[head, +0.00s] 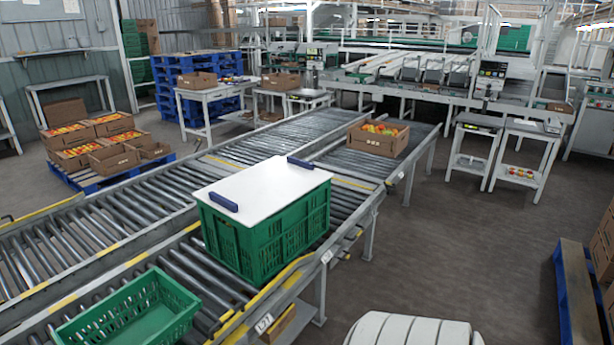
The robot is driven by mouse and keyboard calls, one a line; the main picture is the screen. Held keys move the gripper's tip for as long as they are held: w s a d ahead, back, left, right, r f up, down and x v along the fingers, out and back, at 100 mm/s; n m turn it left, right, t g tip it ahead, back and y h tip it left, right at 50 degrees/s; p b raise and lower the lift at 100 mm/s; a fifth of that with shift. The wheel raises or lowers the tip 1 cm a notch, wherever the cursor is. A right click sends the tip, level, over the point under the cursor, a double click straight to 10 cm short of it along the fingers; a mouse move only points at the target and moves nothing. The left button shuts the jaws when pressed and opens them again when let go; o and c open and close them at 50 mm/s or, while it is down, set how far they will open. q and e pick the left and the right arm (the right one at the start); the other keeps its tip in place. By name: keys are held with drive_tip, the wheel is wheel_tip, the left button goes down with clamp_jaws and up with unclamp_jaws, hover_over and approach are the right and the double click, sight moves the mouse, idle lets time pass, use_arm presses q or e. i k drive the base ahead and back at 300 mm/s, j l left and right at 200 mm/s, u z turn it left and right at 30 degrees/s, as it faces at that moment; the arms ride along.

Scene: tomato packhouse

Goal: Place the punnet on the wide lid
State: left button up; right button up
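The wide lid (264,186) is a flat white board with two dark blue handles, one near its left corner and one at its far right edge. It lies flat on a green slatted crate (270,242) on the near roller conveyor. The top of the lid is bare between the handles. An empty, open green basket (182,300) sits on the rollers at the lower left, cut off by the bottom edge. It may be the punnet, but I cannot tell; no other punnet is clear. Neither of my grippers is in view.
A cardboard box of tomatoes (378,138) stands further along the conveyor (350,160). A second roller conveyor (75,240) runs alongside on the left. Open grey floor (450,240) lies to the right, with a blue pallet (577,295) at the right edge.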

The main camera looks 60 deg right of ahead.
sight(267, 183)
drive_tip(key=i+l+z, duration=0.1)
drive_tip(key=z, duration=1.6)
